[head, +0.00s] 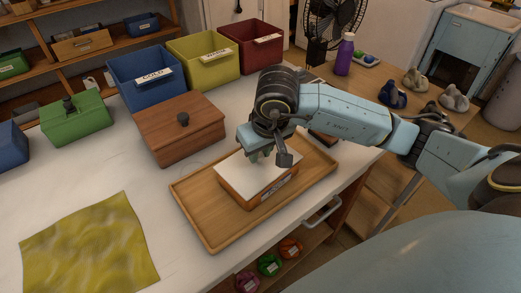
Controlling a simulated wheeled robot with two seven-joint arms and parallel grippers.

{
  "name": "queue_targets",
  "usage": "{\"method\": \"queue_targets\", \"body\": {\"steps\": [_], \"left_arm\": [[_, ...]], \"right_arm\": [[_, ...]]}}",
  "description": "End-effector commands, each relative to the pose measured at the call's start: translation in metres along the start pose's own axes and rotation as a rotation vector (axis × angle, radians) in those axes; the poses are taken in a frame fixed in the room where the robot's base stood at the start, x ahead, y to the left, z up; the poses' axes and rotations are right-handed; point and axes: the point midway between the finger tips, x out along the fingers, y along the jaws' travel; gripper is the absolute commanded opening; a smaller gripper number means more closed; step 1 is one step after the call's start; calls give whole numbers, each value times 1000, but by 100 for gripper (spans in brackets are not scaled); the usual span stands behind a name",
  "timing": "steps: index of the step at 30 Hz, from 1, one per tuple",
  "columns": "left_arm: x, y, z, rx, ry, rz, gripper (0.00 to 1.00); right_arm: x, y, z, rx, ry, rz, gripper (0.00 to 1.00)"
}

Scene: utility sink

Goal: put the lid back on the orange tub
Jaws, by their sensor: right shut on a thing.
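The orange tub (238,199) sits on a wooden tray (197,222) on the white counter, with a pale label on its front side. A flat white lid (240,176) lies over the tub's top, roughly lined up with it; whether it is fully seated I cannot tell. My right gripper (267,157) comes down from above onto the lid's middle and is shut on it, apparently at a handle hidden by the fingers. My left gripper is not in view.
A brown wooden box (180,135) with a dark knob stands behind the tray. Blue (146,91), olive (205,68) and red bins (252,50) line the back. A green box (77,122) and a yellow-green cloth (88,246) are at left. Bare counter lies between cloth and tray.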

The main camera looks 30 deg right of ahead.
Motion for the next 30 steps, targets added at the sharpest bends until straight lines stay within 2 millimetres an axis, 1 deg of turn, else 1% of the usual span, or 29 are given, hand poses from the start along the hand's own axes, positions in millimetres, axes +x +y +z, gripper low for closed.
{"method": "queue_targets", "body": {"steps": [15,30], "left_arm": [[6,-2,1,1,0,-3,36],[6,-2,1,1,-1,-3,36]], "right_arm": [[0,0,2,-1,1,0,0],[0,0,2,0,0,0,0]]}}
